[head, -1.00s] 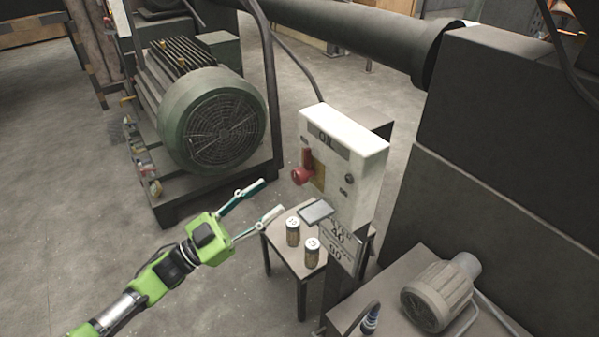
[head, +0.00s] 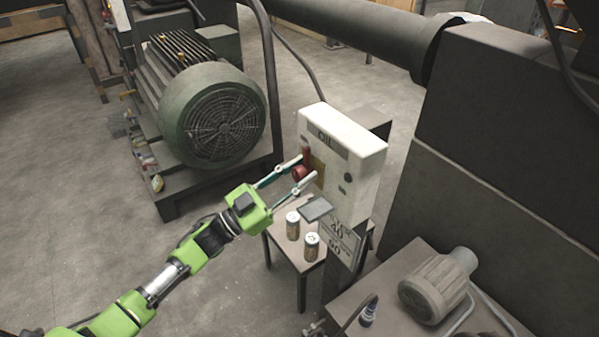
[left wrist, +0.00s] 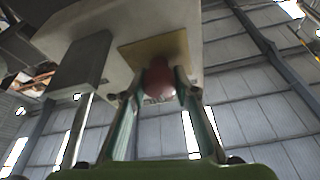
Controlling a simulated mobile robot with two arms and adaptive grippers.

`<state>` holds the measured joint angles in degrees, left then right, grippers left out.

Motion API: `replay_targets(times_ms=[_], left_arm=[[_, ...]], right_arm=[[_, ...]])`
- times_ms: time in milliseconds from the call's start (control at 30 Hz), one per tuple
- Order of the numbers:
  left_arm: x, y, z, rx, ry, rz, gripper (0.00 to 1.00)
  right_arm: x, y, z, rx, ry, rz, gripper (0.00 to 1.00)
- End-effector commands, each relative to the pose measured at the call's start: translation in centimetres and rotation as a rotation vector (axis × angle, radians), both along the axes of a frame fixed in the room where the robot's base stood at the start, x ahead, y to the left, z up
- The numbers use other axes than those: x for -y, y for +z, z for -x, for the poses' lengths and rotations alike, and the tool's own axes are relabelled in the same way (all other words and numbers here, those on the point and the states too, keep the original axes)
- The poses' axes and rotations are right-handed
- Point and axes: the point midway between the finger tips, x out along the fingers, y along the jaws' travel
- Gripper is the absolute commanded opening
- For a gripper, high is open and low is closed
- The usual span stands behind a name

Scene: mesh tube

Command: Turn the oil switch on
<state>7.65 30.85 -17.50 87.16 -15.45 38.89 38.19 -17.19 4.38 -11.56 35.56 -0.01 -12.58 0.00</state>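The oil switch is a white box (head: 355,160) with an "OIL" label, standing right of centre in the head view. A red handle (head: 299,172) sticks out of its front on a yellowish plate. My left gripper (head: 303,173) is at the box front with its fingers apart, one on each side of the red knob. In the left wrist view the red knob (left wrist: 159,82) shows between the two fingertips (left wrist: 161,88). The fingers are close to it on both sides; whether they touch it I cannot tell. My right gripper is in neither view.
A small table (head: 284,234) below the box holds two cans (head: 311,246). A dark tablet-like panel (head: 315,209) and a number sign (head: 339,240) sit under the box. A large green motor (head: 213,118) stands behind to the left. Open floor lies at left.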

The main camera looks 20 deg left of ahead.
Motion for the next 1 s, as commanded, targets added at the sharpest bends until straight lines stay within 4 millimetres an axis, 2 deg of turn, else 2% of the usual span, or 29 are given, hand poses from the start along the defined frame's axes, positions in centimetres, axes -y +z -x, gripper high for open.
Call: replay_targets(times_ms=[33,67,467,1000], left_arm=[[0.0,0.0,0.0,0.0,0.0,0.0,0.1],[0.0,0.0,0.0,0.0,0.0,0.0,0.05],[0.0,-0.1,0.0,0.03,0.001,-0.038,0.05],[0.1,-0.2,0.1,0.293,0.0,-0.374,0.05]], right_arm=[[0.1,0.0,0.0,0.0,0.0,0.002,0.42],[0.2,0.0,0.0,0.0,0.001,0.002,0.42],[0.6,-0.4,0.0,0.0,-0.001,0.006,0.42],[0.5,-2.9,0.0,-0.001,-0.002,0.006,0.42]])
